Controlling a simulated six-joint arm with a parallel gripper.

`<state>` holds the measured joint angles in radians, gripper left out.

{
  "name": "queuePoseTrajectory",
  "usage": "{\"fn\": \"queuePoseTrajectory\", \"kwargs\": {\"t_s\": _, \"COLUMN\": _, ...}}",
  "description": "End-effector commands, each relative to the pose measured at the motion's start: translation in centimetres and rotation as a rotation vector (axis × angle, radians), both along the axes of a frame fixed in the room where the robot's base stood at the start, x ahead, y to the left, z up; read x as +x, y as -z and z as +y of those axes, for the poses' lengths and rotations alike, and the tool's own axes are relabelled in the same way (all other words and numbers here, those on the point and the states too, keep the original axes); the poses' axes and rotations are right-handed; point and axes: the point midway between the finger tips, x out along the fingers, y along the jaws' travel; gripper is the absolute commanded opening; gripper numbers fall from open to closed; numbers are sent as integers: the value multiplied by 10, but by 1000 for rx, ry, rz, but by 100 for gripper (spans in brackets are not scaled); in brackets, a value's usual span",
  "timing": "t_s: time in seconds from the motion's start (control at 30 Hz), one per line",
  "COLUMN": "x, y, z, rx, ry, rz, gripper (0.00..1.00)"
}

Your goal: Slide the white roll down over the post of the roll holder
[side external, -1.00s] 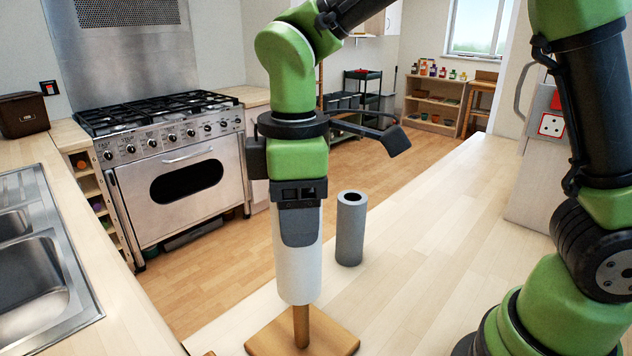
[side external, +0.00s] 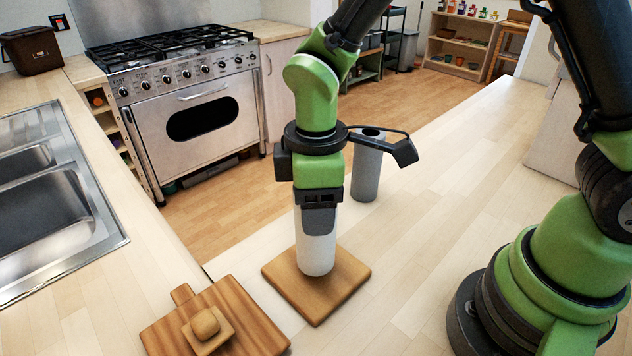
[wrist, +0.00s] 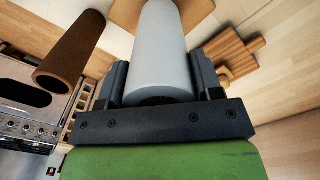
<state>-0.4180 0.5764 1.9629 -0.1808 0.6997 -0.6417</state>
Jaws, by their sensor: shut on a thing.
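The white roll (side external: 315,252) is upright between the fingers of my gripper (side external: 318,218), which is shut on its upper part. Its lower end is at the middle of the wooden roll holder base (side external: 345,277), with no post showing below it. Whether it touches the base I cannot tell. The post is hidden, apparently inside the roll. In the wrist view the roll (wrist: 162,45) lies between both dark fingers, with part of the base (wrist: 235,10) beyond it.
A grey hollow cylinder (side external: 367,168) stands behind my gripper on the counter. A wooden board (side external: 245,325) with a small knobbed block (side external: 206,328) lies at the front left. The sink (side external: 50,200) is at the left. The counter right of the base is clear.

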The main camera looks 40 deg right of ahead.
Motion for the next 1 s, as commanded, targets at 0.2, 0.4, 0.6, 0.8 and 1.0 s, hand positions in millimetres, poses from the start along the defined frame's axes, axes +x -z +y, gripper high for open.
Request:
{"fn": "queuePoseTrajectory", "kwargs": {"t_s": 0.2, "x": 0, "y": 9, "z": 0, "rx": 0, "ry": 1, "rz": 0, "gripper": 33}}
{"fn": "queuePoseTrajectory", "kwargs": {"t_s": 0.4, "x": 0, "y": 9, "z": 0, "rx": 1, "ry": 1, "rz": -1, "gripper": 33}}
{"fn": "queuePoseTrajectory", "kwargs": {"t_s": 0.6, "x": 0, "y": 9, "z": 0, "rx": 1, "ry": 1, "rz": -1, "gripper": 33}}
{"fn": "queuePoseTrajectory", "kwargs": {"t_s": 0.8, "x": 0, "y": 9, "z": 0, "rx": 1, "ry": 1, "rz": -1, "gripper": 33}}
{"fn": "queuePoseTrajectory", "kwargs": {"t_s": 1.0, "x": 0, "y": 9, "z": 0, "rx": 1, "ry": 1, "rz": -1, "gripper": 33}}
